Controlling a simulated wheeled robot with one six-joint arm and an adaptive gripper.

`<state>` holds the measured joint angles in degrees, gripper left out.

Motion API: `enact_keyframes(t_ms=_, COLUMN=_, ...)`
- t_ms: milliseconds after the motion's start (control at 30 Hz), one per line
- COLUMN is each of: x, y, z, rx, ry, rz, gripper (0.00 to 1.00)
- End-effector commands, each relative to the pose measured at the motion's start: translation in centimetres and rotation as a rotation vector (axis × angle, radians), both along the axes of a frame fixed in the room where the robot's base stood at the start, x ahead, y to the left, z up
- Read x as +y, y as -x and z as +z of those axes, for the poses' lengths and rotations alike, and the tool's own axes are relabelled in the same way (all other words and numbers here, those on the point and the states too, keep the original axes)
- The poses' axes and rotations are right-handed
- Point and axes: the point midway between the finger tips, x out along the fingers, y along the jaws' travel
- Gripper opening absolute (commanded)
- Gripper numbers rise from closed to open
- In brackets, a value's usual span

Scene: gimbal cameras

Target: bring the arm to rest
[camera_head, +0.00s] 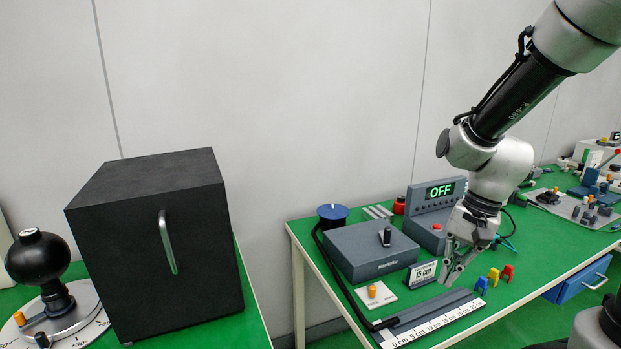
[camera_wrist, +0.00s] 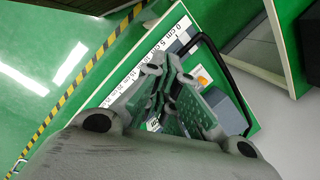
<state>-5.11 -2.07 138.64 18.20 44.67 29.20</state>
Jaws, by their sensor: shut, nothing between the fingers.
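My gripper (camera_head: 452,279) points down above the green-topped bench (camera_head: 553,243) on the right in the head view. It is shut and empty. It hangs beside the small "15 cm" sign (camera_head: 422,273) and above the ruler strip (camera_head: 432,318). I cannot tell the exact height of the fingertips over the bench. In the wrist view the grey fingers (camera_wrist: 171,92) fill the middle, and they cover part of the bench behind them. My arm comes down from the upper right and is bent at the wrist.
Near my gripper stand a dark grey box (camera_head: 370,250) with a knob, an "OFF" display unit (camera_head: 437,205), and small blue, yellow and red clips (camera_head: 494,276). A black cabinet (camera_head: 160,245) stands on the left bench. A gap separates the benches.

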Motion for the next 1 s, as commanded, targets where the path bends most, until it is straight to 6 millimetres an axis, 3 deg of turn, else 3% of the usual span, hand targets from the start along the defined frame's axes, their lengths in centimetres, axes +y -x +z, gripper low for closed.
enact_keyframes(t_ms=100, x=-2.7, y=3.1, z=4.1, rx=-0.108, ry=0.072, rz=0.353, gripper=0.0)
enact_keyframes(t_ms=200, x=-5.0, y=5.6, z=7.0, rx=-0.185, ry=0.15, rz=0.562, gripper=0.0)
enact_keyframes(t_ms=300, x=-6.7, y=7.6, z=9.5, rx=-0.257, ry=0.227, rz=0.649, gripper=0.0)
enact_keyframes(t_ms=433, x=-7.9, y=9.0, z=11.8, rx=-0.354, ry=0.295, rz=0.636, gripper=0.0)
enact_keyframes(t_ms=600, x=-8.1, y=9.7, z=13.5, rx=-0.438, ry=0.324, rz=0.608, gripper=0.0)
enact_keyframes(t_ms=1000, x=-8.2, y=9.8, z=13.7, rx=-0.447, ry=0.326, rz=0.599, gripper=0.0)
